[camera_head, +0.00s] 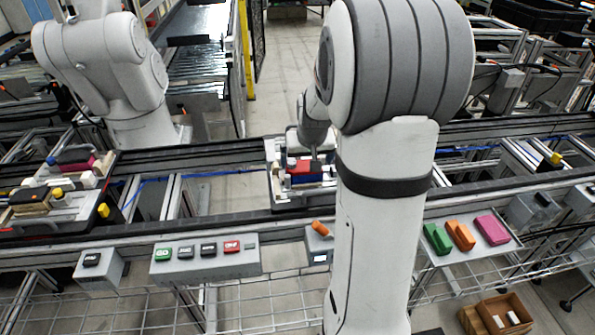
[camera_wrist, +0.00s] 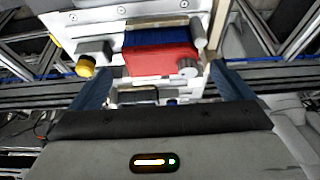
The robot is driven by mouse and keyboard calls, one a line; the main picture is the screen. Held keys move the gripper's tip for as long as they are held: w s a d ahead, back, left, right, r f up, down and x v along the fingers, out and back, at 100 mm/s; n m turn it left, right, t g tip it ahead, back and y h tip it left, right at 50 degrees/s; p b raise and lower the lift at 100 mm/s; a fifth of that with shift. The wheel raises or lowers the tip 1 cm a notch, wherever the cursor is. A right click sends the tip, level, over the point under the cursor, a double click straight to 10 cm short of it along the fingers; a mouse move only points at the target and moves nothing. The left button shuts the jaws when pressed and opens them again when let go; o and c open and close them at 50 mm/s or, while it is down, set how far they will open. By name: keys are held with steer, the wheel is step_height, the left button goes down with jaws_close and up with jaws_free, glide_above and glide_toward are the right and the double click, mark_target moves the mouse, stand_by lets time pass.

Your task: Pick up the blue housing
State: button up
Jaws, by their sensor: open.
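The blue housing (camera_wrist: 157,38) sits in a white pallet fixture (camera_wrist: 72,16). In the wrist view it lies just beyond a red block (camera_wrist: 160,61), with a tan strip along its far side. In the head view the blue housing (camera_head: 309,179) shows as a narrow band below the red block, partly hidden by the red block and fixture parts. My gripper (camera_wrist: 161,70) is open, its two dark fingers spread wider than the housing. Nothing is between the fingertips that I can see as held. In the head view my gripper (camera_head: 313,152) is over the fixture, largely hidden by my arm.
A yellow-capped clamp (camera_wrist: 86,66) and a grey round knob (camera_wrist: 188,68) flank the red block. Another loaded pallet (camera_head: 60,205) is on the conveyor at left. A tray (camera_head: 470,250) with green, orange and magenta parts is at right. A button panel (camera_head: 205,262) is in front.

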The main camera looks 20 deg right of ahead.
mark_target(304, 166)
steer(key=x, duration=0.2)
steer(key=w+p+x, duration=0.1)
steer(key=x, duration=0.2)
steer(key=shift+w+d+f+p, duration=0.1)
steer(key=shift+p, duration=0.2)
steer(key=shift+w+f, duration=0.1)
steer(key=shift+f, duration=0.25)
steer(key=shift+c, duration=0.4)
steer(key=c, duration=0.7)
